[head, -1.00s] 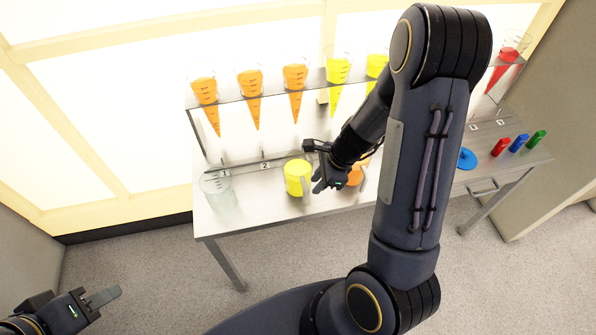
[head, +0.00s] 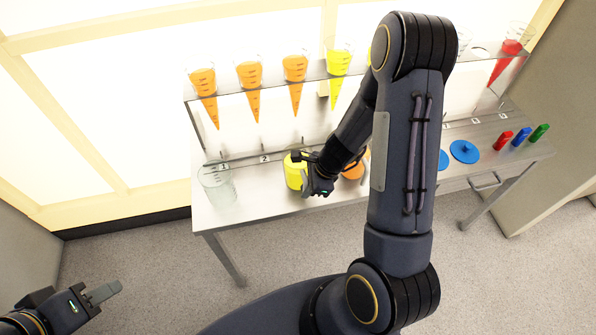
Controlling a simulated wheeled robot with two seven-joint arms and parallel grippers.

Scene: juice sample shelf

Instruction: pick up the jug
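The yellow jug (head: 294,173) stands upright on the table, near the number 2 label. Its handle side is largely hidden by my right gripper (head: 304,174). That gripper is at the jug's right side, with one finger across the upper part and the other lower down near the front. The fingers look apart, and I cannot see clear contact with the handle. A clear, pale jug (head: 217,187) stands to the left near the number 1 label. An orange one (head: 353,171) is partly hidden behind my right arm. My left gripper (head: 103,293) is low at the left, away from the table.
A raised shelf (head: 225,95) holds orange, yellow and red cones (head: 250,77) above the table (head: 215,221). Blue lids (head: 464,152) and red, blue and green pieces (head: 521,138) lie at the right. My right arm hides the table's middle.

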